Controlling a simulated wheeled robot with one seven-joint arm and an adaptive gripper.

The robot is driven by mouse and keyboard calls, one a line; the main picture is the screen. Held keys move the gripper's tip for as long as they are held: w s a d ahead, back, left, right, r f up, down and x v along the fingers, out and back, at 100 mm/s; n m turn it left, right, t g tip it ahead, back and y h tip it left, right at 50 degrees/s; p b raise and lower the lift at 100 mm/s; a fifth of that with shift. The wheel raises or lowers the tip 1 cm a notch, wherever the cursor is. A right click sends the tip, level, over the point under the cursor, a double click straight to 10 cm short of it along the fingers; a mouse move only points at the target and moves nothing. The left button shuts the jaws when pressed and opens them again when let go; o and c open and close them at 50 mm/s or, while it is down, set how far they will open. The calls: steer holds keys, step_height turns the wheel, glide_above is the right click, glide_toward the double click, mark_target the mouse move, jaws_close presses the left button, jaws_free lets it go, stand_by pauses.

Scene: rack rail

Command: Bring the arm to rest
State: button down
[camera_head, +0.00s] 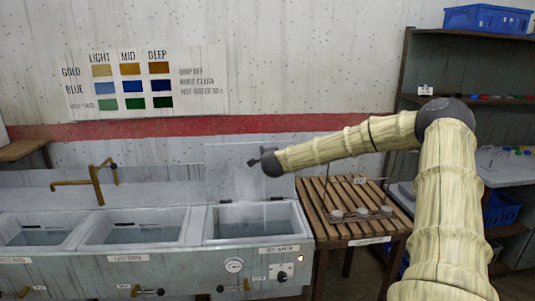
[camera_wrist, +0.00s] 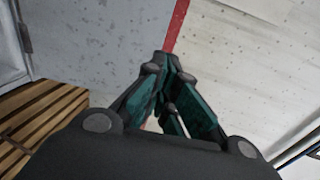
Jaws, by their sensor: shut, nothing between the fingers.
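My arm reaches in from the right side of the head view and is bent at a dark elbow joint. Its forearm points left, towards the wall above the rightmost basin. In the wrist view my gripper (camera_wrist: 172,82) is shut, with its green fingers together and nothing between them. In the head view the gripper is mostly hidden behind the dark wrist end of the arm. It is in the air, apart from the basins and the rack.
A rightmost basin (camera_head: 303,223) with a raised lid (camera_head: 232,174) lies below the wrist. A slatted wooden rack (camera_head: 314,210) with several small round pieces stands beside it. A brass tap (camera_head: 98,186) rises at the left. Shelves (camera_head: 470,38) with blue crates stand at the right.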

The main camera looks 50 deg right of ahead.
steer(key=shift+v, duration=0.9)
steer(key=shift+s, duration=0.1)
steer(key=shift+f, duration=0.1)
